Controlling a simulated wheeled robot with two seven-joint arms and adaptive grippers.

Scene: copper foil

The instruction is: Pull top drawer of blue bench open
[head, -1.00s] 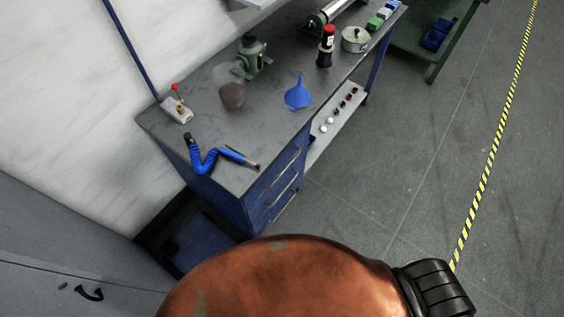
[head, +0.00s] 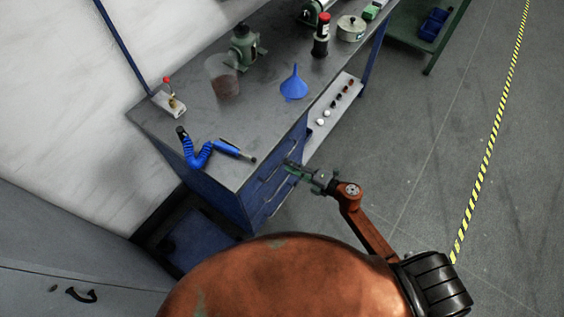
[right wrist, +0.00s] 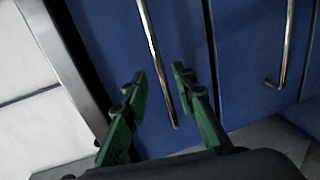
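The blue bench (head: 215,200) has a grey top and a stack of blue drawers with bar handles at its near end. The top drawer (right wrist: 105,50) looks closed; its bar handle (right wrist: 152,40) runs between my right gripper's green fingers in the right wrist view. My right gripper (right wrist: 160,78) is open, with one finger on either side of the handle in the picture. Contact with the handle cannot be told. In the head view the right gripper (head: 292,168) is at the drawer fronts and partly covers them. My left gripper is not in view.
A blue funnel (head: 294,86), a clear beaker (head: 222,80), a blue coiled hose tool (head: 200,152) and a red-capped bottle (head: 321,38) stand or lie on the bench top. A grey cabinet (head: 60,250) is at the left. The floor (head: 410,140) right of the bench is clear.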

